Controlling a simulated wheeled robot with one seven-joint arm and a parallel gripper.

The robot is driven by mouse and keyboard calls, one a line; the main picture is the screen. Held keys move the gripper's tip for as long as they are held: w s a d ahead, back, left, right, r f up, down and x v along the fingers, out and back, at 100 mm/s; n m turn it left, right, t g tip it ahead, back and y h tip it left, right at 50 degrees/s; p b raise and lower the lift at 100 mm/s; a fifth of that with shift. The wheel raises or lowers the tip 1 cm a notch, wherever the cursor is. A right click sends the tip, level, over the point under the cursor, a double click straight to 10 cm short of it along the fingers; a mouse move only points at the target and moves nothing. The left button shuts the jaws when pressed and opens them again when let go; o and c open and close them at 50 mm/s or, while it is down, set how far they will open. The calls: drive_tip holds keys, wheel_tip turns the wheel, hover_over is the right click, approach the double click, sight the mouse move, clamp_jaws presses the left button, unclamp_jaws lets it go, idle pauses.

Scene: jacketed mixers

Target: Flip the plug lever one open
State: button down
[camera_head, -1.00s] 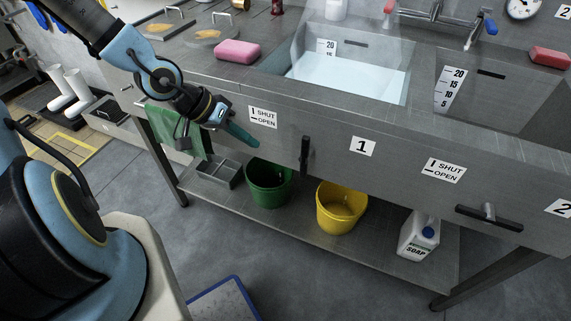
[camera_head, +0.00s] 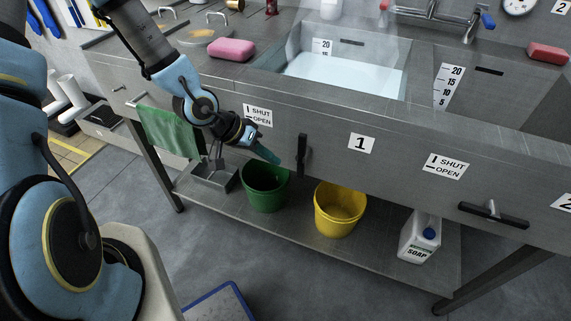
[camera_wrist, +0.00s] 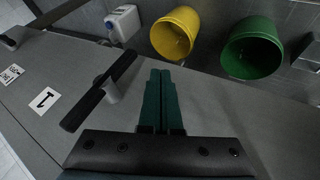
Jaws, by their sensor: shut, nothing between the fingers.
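Plug lever one (camera_head: 302,155) is a black bar on the sink's front panel, left of the "1" label (camera_head: 361,143). It stands upright, in line with the vertical SHUT mark on the "SHUT / OPEN" label (camera_head: 258,115) to its upper left. In the wrist view the lever (camera_wrist: 99,90) lies slanted on its grey stem, left of my fingers. My gripper (camera_head: 272,157) has green fingers, held together and empty, just left of the lever in the head view. The fingertips also show in the wrist view (camera_wrist: 160,75), apart from the lever as far as I can tell.
A second lever (camera_head: 493,214) lies roughly level at the right, by its own label (camera_head: 446,166). A green bucket (camera_head: 265,188), a yellow bucket (camera_head: 340,210), a soap jug (camera_head: 419,238) and a grey caddy (camera_head: 213,178) stand on the shelf below. The left basin (camera_head: 345,75) holds water.

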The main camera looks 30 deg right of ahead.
sight(303, 154)
drive_tip(key=shift+s+d, duration=0.55)
drive_tip(key=shift+s, duration=0.3)
drive_tip(key=shift+s+d, duration=0.55)
drive_tip(key=shift+s, duration=0.3)
